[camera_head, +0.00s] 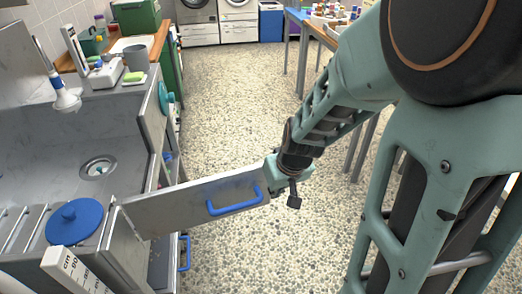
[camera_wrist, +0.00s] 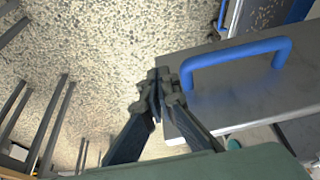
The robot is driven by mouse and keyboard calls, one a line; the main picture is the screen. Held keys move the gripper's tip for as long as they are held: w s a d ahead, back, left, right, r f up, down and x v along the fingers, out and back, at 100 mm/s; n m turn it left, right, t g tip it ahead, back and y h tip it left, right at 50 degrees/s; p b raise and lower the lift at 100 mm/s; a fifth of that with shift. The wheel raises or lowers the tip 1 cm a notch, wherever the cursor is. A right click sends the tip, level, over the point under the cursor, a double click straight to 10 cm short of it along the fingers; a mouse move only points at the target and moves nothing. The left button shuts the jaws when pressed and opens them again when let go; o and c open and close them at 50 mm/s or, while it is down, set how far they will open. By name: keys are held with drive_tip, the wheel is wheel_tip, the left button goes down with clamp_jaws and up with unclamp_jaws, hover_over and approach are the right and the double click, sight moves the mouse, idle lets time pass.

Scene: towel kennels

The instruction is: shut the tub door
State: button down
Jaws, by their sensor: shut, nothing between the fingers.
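The tub door (camera_head: 178,208) is a grey metal panel with a blue handle (camera_head: 235,200). It is hinged at the near front of the steel tub (camera_head: 60,140) and stands swung out over the floor, leaving the tub's front open. My gripper (camera_head: 292,200) is at the door's free end, by the outer edge. In the wrist view, my gripper (camera_wrist: 160,82) is shut and empty beside the door's end, with the door (camera_wrist: 250,90) and its blue handle (camera_wrist: 236,58) to the right. I cannot tell whether the fingers touch the door.
A blue round lid (camera_head: 75,221) lies on the tub's near side. A shower head (camera_head: 64,97), a grey cup (camera_head: 135,56) and bottles stand at the back left. A table (camera_head: 325,35) is at the right. The speckled floor (camera_head: 230,100) between is clear.

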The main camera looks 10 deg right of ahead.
sight(267, 187)
drive_tip(key=shift+w+a+r, duration=0.1)
drive_tip(key=shift+w+a, duration=0.05)
drive_tip(key=shift+w, duration=0.8)
drive_tip(key=shift+w+a+r, duration=0.1)
drive_tip(key=shift+w+a, duration=0.05)
drive_tip(key=shift+w, duration=0.75)
